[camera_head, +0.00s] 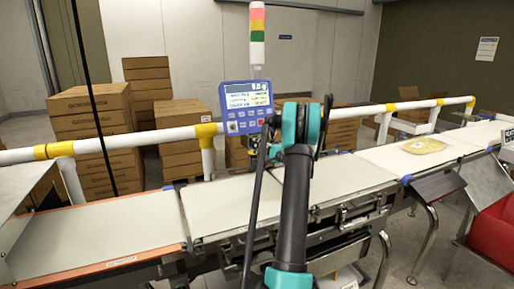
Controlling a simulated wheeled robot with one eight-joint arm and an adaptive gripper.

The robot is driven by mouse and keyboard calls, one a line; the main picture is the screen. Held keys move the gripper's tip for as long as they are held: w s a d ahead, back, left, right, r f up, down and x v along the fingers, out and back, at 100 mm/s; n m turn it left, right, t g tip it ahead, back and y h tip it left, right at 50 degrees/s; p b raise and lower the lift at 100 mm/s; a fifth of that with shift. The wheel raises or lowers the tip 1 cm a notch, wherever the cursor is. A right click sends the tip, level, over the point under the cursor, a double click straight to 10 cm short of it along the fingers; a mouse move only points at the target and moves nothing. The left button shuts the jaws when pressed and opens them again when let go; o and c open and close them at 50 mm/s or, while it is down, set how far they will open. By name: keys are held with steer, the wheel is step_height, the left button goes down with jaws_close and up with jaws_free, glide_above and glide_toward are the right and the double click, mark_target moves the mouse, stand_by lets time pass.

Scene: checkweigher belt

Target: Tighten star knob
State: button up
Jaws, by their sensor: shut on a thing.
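The blue checkweigher display unit (247,108) stands behind the belt, with a lit screen and several buttons below it. My arm rises from the bottom of the picture and bends at a teal-ringed joint just right of the display. My gripper (257,152) is small and partly hidden just below the display, beside its mount. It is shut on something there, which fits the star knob. The knob itself is hidden, so its shape and how far it is turned cannot be seen.
The white belt sections (235,206) run across the picture in front of the display. A white guard rail (350,114) with yellow bands runs behind them. A yellowish flat pack (423,146) lies on the right belt. Cardboard boxes (95,125) are stacked behind. A red bin (495,228) is at right.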

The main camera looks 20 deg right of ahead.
steer(key=shift+m, duration=0.3)
steer(key=o, duration=1.1)
steer(key=shift+o, duration=0.2)
steer(key=v, duration=1.2)
steer(key=shift+f, duration=0.1)
